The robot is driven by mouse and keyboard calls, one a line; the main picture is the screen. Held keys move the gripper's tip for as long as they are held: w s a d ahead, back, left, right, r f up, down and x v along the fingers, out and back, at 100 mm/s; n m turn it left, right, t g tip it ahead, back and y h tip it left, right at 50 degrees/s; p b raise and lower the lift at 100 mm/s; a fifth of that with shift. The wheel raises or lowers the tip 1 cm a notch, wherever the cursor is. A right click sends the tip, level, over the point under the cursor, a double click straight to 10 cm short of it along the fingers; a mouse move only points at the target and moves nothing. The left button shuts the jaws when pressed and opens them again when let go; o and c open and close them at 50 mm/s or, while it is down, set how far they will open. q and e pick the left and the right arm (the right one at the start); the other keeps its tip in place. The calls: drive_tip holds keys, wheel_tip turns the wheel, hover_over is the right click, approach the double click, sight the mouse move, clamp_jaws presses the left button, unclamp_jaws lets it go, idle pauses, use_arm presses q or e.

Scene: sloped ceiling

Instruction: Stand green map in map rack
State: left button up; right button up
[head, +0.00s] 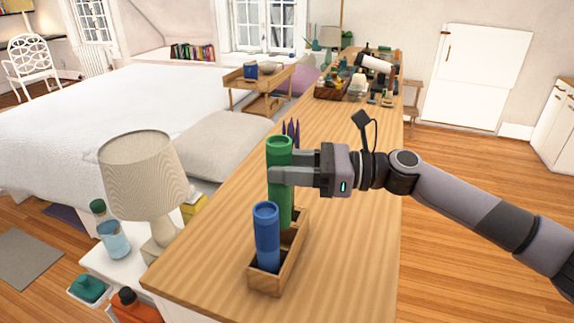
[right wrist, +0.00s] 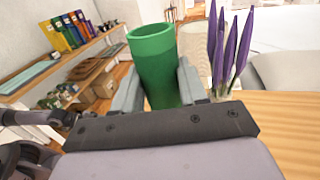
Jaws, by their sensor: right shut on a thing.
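The green map (head: 279,151) is an upright rolled tube in the head view. My right gripper (head: 280,174) is shut on its upper part from the right. The map's lower end is at the rear part of the wooden map rack (head: 272,284); the blue map hides part of that end, so I cannot tell whether it touches the rack floor. The blue map (head: 266,235) stands upright in the front part of the rack. In the right wrist view the green map (right wrist: 158,62) sits between both fingers. My left gripper is in neither view.
The rack stands on a long wooden tabletop (head: 345,240), clear to its right. Purple flowers (right wrist: 226,50) stand close behind the green map. A beige lamp (head: 145,170) is at the left.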

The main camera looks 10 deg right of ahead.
sight(288, 204)
drive_tip(key=shift+f+b, duration=2.75)
drive_tip(key=shift+f, duration=1.35)
drive_tip(key=o, duration=1.1)
drive_tip(key=shift+d, duration=0.1)
drive_tip(key=b+v, duration=0.1)
drive_tip(key=v, duration=0.6)
